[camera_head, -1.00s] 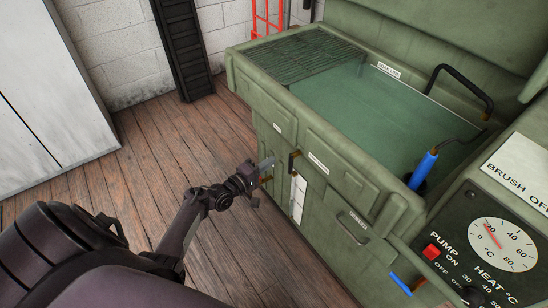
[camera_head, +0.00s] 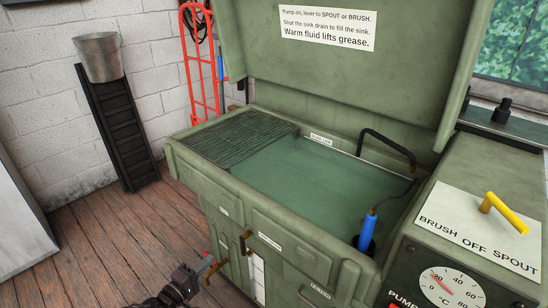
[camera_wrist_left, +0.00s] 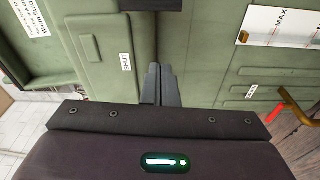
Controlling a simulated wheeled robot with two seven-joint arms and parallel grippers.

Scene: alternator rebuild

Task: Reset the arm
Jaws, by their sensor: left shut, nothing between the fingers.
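My left gripper (camera_head: 212,269) is low in the head view, in front of the green parts washer (camera_head: 275,235). Its fingers are together and empty. In the left wrist view the closed fingers (camera_wrist_left: 159,86) point at the washer's green front, near a plate marked SHUT (camera_wrist_left: 125,62). I cannot tell whether they touch it. My right gripper is not in view.
The washer's sink (camera_head: 310,180) holds greenish fluid, with a slatted rack (camera_head: 238,145) and a blue brush (camera_head: 368,232). Its lid (camera_head: 375,75) stands up. A yellow lever (camera_head: 505,212) and gauge (camera_head: 450,288) are at right. A bucket (camera_head: 98,58) sits on a black stand (camera_head: 122,130). Wood floor (camera_head: 105,235) is clear at left.

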